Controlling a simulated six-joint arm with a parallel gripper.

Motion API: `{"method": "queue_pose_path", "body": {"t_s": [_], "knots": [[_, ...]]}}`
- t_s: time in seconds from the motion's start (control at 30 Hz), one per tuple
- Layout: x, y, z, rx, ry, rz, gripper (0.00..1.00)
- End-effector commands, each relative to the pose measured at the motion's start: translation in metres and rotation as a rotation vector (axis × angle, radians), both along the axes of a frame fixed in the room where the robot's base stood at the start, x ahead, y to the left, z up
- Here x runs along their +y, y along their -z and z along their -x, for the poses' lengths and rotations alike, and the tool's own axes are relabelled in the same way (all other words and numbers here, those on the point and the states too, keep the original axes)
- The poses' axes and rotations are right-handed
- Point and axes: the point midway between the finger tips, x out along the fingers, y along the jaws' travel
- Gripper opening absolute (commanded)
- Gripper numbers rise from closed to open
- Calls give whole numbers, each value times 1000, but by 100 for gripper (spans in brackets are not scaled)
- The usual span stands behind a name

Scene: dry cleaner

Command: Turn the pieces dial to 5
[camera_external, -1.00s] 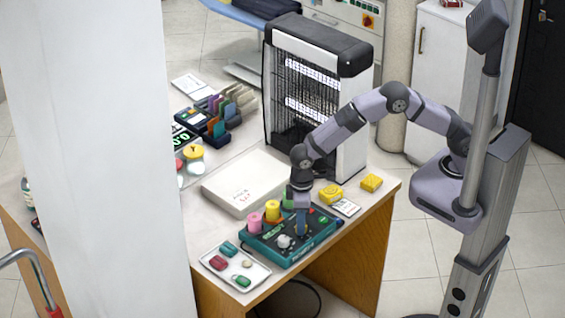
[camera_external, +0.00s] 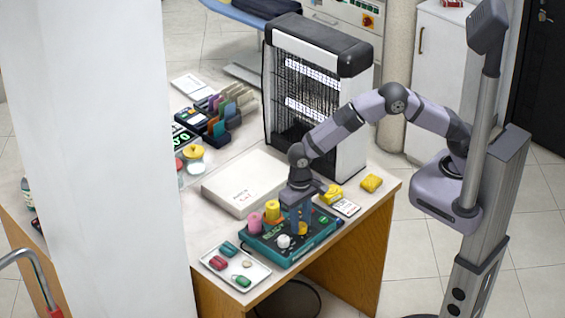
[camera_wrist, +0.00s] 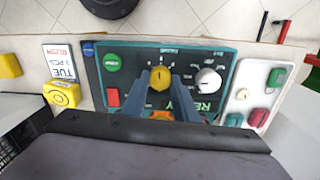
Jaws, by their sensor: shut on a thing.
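The teal-edged control panel (camera_external: 305,246) lies on the counter near its front edge. In the wrist view the panel (camera_wrist: 135,64) carries a yellow dial (camera_wrist: 160,73) and a white dial (camera_wrist: 207,80). My gripper (camera_wrist: 168,88) points down with its blue fingers closed on the yellow dial, one on either side. The marks around the dials are too small to read, so I cannot tell the yellow dial's setting.
The panel also has a green button (camera_wrist: 112,62) and a red button (camera_wrist: 113,97). A white tray (camera_external: 236,268) with small coloured items lies beside it. Pink (camera_external: 254,224) and orange (camera_external: 272,212) spools stand behind. A flat white box (camera_external: 245,183) lies farther back.

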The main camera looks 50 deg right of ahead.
Motion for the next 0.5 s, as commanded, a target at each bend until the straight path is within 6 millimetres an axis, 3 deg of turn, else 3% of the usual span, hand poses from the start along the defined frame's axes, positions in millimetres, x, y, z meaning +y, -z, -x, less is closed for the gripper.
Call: {"method": "queue_pose_path", "body": {"t_s": [0.5], "knots": [[0,-1,0,-1,90,-2,4]]}}
